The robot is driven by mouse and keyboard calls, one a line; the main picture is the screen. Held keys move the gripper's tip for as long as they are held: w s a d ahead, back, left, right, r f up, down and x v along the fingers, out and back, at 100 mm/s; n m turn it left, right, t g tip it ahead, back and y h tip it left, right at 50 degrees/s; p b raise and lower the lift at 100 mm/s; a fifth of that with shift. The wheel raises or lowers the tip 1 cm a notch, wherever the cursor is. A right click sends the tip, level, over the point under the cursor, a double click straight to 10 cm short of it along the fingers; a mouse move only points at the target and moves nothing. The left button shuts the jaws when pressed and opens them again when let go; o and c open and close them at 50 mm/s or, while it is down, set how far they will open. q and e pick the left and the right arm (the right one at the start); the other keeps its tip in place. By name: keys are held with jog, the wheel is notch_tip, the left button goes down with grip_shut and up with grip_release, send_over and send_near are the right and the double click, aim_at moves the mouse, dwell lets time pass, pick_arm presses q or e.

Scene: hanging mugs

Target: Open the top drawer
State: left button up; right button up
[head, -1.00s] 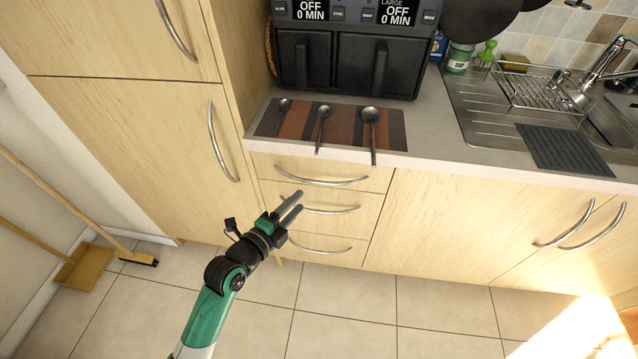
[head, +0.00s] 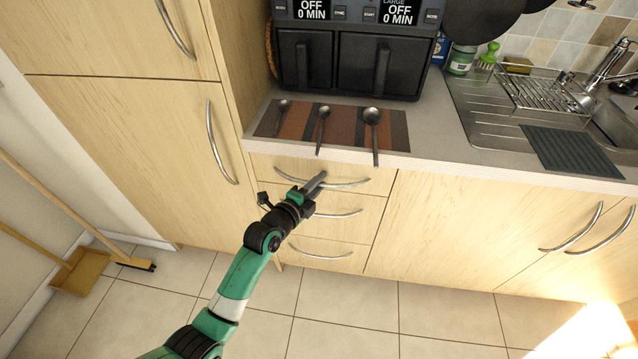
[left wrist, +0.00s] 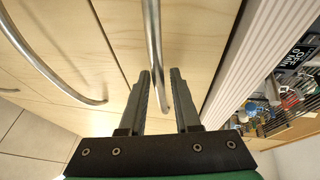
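The top drawer (head: 270,170) is closed, in the light wood cabinet under the counter. Its curved metal handle (head: 347,185) runs across its front. My left gripper (head: 320,177) is at this handle, near its middle. In the left wrist view the two fingers (left wrist: 160,74) are open, with the handle bar (left wrist: 154,40) between them and gaps visible at the sides. The fingers hide a small part of the handle in the head view. My right gripper is not in view.
Below are a middle drawer handle (head: 340,214) and a bottom drawer handle (head: 320,254). The counter edge (head: 300,148) overhangs just above, with several spoons on a striped mat (head: 345,125). A tall cabinet (head: 130,135) stands at left.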

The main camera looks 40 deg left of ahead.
pick_arm(q)
grip_shut()
dwell(1.1)
